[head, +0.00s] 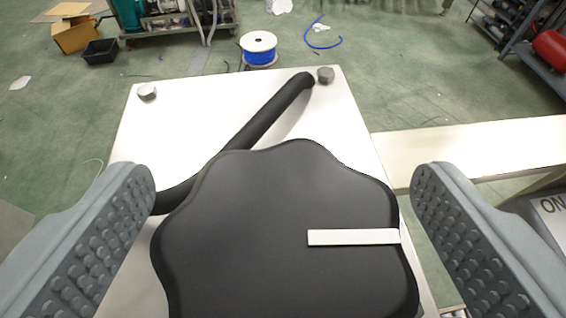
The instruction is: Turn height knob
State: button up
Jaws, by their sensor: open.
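The knob is a large black lobed disc (270,210) with a white pointer stripe (352,237) running from near its middle to its right edge. It fills the lower middle of the head view, and its lower edge is cut off by the frame. My gripper (283,205) is open, with one grey studded finger on each side of the knob. The left finger (112,225) shows a gap to the knob at its upper part.
A white panel (165,125) lies behind the knob, with a grey bolt at each far corner (147,92). A black bar (262,120) slants across it. A pale beam (480,148) extends right. A blue spool (259,50), boxes and shelves stand on the green floor beyond.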

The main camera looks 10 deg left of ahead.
jog(key=c, duration=1)
jog(key=shift+n+y, duration=0.7)
jog(key=shift+y, duration=0.1)
jog(key=shift+w+n+g+y, duration=0.1)
jog(key=shift+n+g+y, duration=1)
jog(key=shift+n+y, duration=0.95)
jog(key=shift+d+n+g+y, duration=0.1)
jog(key=shift+n+g+y, duration=2.2)
jog(key=shift+n, duration=0.35)
jog(key=n+g, duration=0.3)
jog(key=n+g+y, duration=0.1)
jog(key=n+g, duration=0.2)
jog(key=g, duration=0.1)
jog(key=shift+w+f+y, duration=0.1)
jog(key=shift+y, duration=0.15)
jog(key=shift+n+g+h, duration=0.5)
jog(key=shift+n+g, duration=1.9)
jog(key=shift+g, duration=0.3)
